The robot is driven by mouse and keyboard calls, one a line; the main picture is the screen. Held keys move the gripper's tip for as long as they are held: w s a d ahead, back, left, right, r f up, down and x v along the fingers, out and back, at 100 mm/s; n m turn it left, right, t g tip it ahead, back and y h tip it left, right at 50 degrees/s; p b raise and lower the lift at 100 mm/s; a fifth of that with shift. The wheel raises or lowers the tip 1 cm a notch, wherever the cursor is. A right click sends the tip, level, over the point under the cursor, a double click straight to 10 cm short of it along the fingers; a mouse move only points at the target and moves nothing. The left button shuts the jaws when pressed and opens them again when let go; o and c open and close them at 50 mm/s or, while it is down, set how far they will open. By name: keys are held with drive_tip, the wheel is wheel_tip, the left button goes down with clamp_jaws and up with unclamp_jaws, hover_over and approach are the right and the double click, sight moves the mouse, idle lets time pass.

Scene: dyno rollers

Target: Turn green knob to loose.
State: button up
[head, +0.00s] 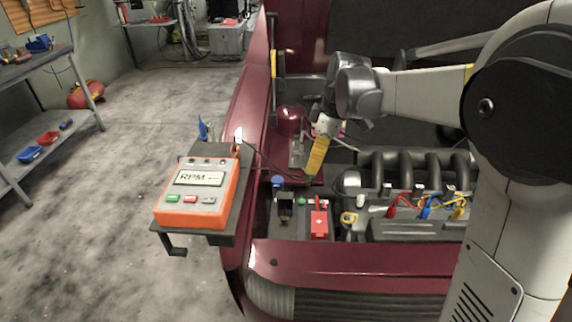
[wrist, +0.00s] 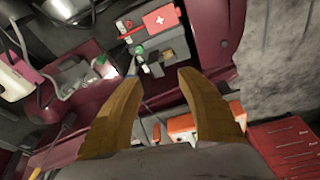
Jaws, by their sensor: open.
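A small green knob (head: 302,202) sits in the engine bay, between a black block and a red box, in the head view. A small green part (wrist: 139,49) by the red box in the wrist view looks like the same knob. My gripper (head: 313,172) hangs over the engine bay with its yellow fingers pointing down, above and behind the knob and apart from it. In the wrist view my gripper (wrist: 157,79) is open with nothing between its fingers. The knob lies beyond the fingertips there. Its turned position is too small to read.
The red box (head: 319,224) and black block (head: 285,208) flank the knob. An orange RPM device (head: 196,195) rests on a side shelf at the left. The engine (head: 415,175) with coloured wires is at the right. The maroon car edge (head: 350,262) runs in front.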

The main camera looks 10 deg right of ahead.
drive_tip(key=w+d+f+n+g+y+p, duration=0.1)
drive_tip(key=w+d+f+n+g+p, duration=0.1)
drive_tip(key=w+f+n, duration=0.45)
drive_tip(key=n+g+y, duration=0.1)
drive_tip(key=n, duration=0.2)
approach(302, 201)
drive_tip(key=shift+m, duration=0.25)
drive_tip(key=b+x, duration=0.3)
drive_tip(key=x, duration=0.6)
drive_tip(key=shift+a+f, duration=0.15)
drive_tip(key=shift+f, duration=0.15)
clamp_jaws()
